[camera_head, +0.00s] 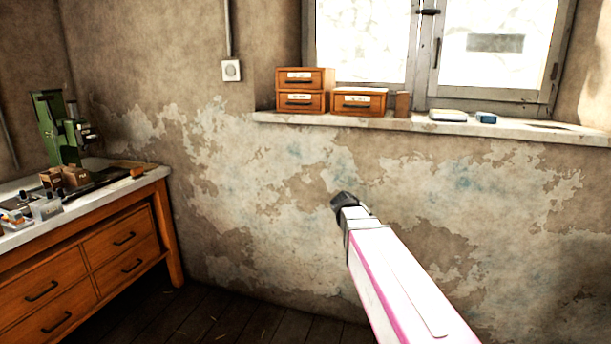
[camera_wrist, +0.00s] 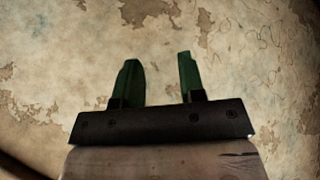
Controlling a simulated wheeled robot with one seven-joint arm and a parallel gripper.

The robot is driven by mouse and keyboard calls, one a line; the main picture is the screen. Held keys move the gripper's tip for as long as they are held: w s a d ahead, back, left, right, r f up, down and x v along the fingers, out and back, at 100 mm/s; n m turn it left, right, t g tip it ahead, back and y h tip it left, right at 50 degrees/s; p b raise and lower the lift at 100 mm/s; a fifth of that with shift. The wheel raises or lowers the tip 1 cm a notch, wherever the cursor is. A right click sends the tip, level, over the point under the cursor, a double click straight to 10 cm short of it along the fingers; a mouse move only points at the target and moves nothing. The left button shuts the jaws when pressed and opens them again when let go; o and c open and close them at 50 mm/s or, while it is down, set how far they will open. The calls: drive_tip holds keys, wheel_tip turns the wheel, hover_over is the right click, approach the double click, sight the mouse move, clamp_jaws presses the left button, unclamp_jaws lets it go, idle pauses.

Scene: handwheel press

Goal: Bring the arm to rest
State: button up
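My gripper shows in the wrist view (camera_wrist: 158,78) with its two green fingers apart and nothing between them. Behind the fingers is only the peeling plaster wall. In the head view my white and pink arm reaches up from the lower right. Its dark end (camera_head: 344,203) is in front of the bare wall, below the window sill, and the fingers cannot be made out there. The gripper is clear of the workbench at the left and seems to touch nothing.
A wooden workbench (camera_head: 155,173) at the left bears a green press (camera_head: 62,130) and several small items. The window sill (camera_head: 400,123) holds small wooden drawer boxes (camera_head: 305,78), a white item (camera_head: 448,116) and a blue item (camera_head: 486,118). The floor between bench and arm is clear.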

drive_tip(key=s+a+f+m+g+y, duration=0.1)
drive_tip(key=s+f+m+g+y, duration=0.1)
drive_tip(key=s+f, duration=0.7)
drive_tip(key=s+a+f+m+g+y, duration=0.1)
drive_tip(key=s+f+g+y, duration=0.3)
drive_tip(key=s+f, duration=0.5)
drive_tip(key=shift+s+a+f+m+y, duration=0.4)
drive_tip(key=shift+s+m+y, duration=0.1)
drive_tip(key=shift+s, duration=0.25)
